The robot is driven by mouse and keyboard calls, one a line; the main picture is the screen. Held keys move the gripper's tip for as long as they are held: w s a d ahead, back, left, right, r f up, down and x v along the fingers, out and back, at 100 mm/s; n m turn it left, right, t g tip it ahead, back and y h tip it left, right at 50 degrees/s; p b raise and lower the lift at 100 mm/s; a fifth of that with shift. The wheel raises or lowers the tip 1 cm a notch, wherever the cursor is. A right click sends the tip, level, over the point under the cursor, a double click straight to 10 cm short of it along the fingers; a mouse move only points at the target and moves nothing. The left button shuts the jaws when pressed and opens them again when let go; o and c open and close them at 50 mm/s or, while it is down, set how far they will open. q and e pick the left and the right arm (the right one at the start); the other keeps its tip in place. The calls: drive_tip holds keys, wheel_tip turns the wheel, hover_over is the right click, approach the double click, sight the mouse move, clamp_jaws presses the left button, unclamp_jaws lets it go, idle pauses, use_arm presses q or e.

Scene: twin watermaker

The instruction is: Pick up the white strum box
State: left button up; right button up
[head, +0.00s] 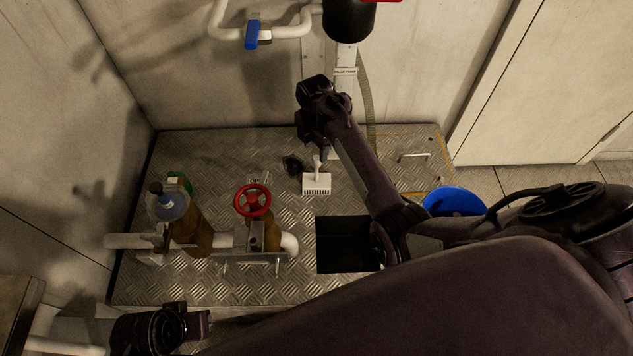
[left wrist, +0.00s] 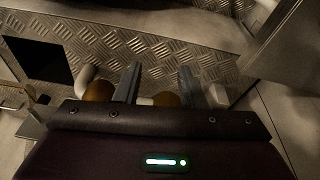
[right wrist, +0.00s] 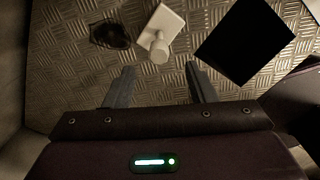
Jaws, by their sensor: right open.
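The white strum box (head: 316,184) stands on the metal tread-plate floor, with its slotted side facing the head camera and a short stub on top. In the right wrist view, the strum box (right wrist: 170,23) lies just beyond the fingertips, with its round stub towards me. My right gripper (right wrist: 158,70) is open and empty; in the head view the right gripper (head: 322,152) points down just behind and above the box, apart from it as far as I can tell. My left gripper (left wrist: 159,70) is open at the lower left, away from the box.
A square dark opening (head: 342,250) lies right in front of the box. A small black item (head: 293,165) is just left of it. A blue bucket (head: 453,201) is on the right.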

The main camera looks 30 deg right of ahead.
sight(316, 158)
drive_tip(key=shift+w+n, duration=0.3)
drive_tip(key=shift+w, duration=0.1)
drive_tip(key=shift+a+f, duration=0.1)
drive_tip(key=shift+f, duration=0.1)
drive_tip(key=f+b, duration=0.1)
drive_tip(key=f, duration=0.1)
drive_tip(key=f+b, duration=0.1)
drive_tip(key=f, duration=0.3)
drive_tip(key=shift+s+d+f+b, duration=0.25)
drive_tip(key=shift+s+d+b, duration=0.05)
drive_tip(key=shift+b, duration=0.1)
drive_tip(key=shift+f, duration=0.4)
use_arm(q)
drive_tip(key=shift+m+t+h, duration=0.4)
drive_tip(key=shift+t+h, duration=0.3)
drive_tip(key=shift+t, duration=0.2)
drive_tip(key=d, duration=0.1)
drive_tip(key=d+f, duration=0.1)
drive_tip(key=w+d, duration=0.1)
drive_tip(key=shift+w+d+f, duration=0.1)
drive_tip(key=shift+d+f, duration=0.05)
drive_tip(key=shift+d, duration=0.2)
use_arm(e)
clamp_jaws()
